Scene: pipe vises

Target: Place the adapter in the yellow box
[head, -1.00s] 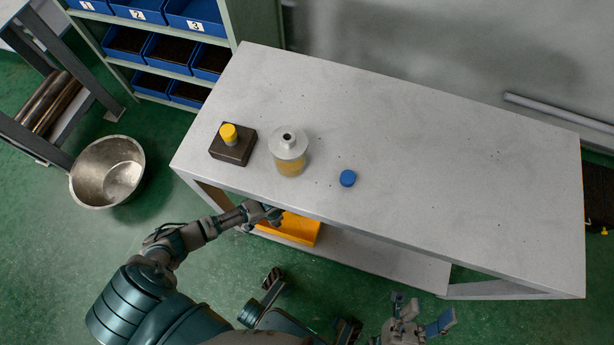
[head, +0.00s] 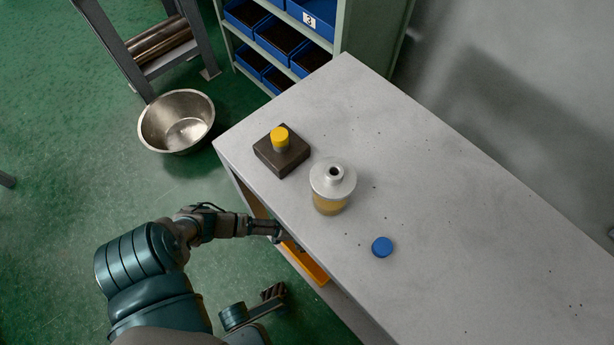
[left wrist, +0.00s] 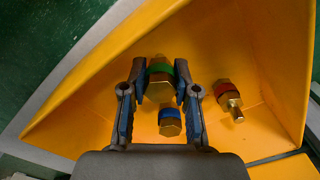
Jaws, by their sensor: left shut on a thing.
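In the left wrist view, my left gripper (left wrist: 161,88) reaches into the yellow box (left wrist: 75,110). Its fingertips flank a brass adapter with a green band (left wrist: 160,68), and it appears shut on that adapter. A brass fitting with a blue band (left wrist: 170,122) shows just below it, between the fingers. A brass fitting with a red band (left wrist: 230,100) lies to the right in the box. In the head view, my left gripper (head: 280,232) is at the table's near edge. The yellow box (head: 306,263) sits below the tabletop, partly hidden.
On the grey table (head: 450,220) stand a dark block with a yellow cap (head: 281,152), a silver-topped bottle (head: 332,186) and a blue cap (head: 382,247). A metal bowl (head: 176,121) is on the floor. Blue bins (head: 280,38) fill a shelf behind. The table's right side is clear.

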